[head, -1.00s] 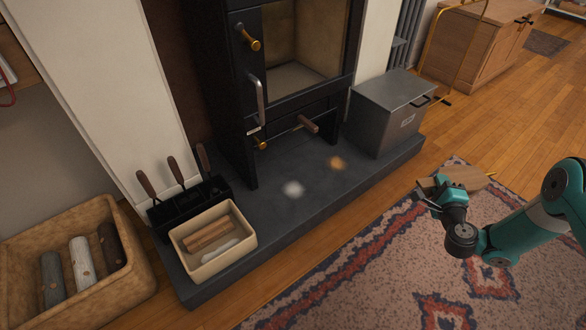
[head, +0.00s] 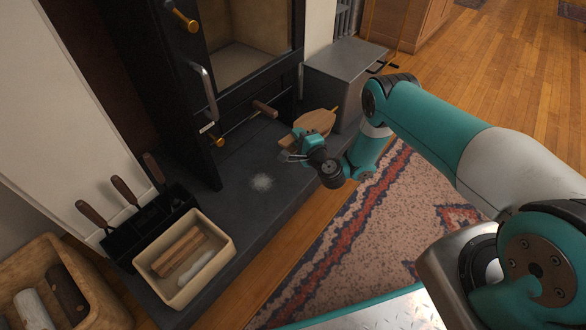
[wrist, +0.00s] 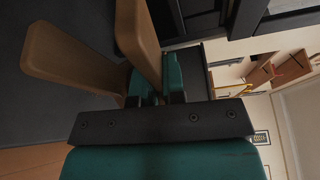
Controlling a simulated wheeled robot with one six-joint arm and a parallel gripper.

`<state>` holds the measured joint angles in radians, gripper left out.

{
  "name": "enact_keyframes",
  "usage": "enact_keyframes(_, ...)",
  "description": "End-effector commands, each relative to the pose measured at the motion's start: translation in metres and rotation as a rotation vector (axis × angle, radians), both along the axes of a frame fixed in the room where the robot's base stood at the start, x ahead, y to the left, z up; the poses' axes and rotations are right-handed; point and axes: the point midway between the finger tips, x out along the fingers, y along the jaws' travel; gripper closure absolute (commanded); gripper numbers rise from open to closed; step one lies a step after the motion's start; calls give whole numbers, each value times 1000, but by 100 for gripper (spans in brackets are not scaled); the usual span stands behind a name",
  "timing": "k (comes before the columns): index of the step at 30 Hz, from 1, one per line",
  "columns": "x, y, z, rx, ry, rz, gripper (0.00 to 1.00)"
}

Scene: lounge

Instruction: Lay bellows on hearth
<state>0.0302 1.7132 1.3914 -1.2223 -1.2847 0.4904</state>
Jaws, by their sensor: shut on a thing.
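The wooden bellows (head: 318,122) are in my gripper (head: 298,148), which is shut on their handle end. They point away from me toward the metal box, over the right part of the dark stone hearth (head: 228,212). Whether they touch the slab or hang above it, I cannot tell. In the wrist view, two brown handles of the bellows (wrist: 65,58) spread ahead of the teal fingers (wrist: 160,83), with the dark hearth behind.
A grey metal box (head: 343,68) stands at the hearth's right end. The black stove (head: 200,110) has a protruding wooden handle (head: 265,109). A cream tray (head: 228,250), a tool holder (head: 140,235) and a log basket (head: 95,312) are at left. A pale patch (head: 262,182) marks the hearth.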

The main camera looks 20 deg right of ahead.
Motion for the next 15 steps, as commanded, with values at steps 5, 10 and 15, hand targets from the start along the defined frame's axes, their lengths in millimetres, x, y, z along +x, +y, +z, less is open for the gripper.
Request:
enact_keyframes(5, 0, 1, -59, -1, -3, 1, 100)
enact_keyframes(10, 1, 0, -87, -1, -4, 1, 100)
enact_keyframes(15, 1, 0, -96, 0, -3, 0, 100)
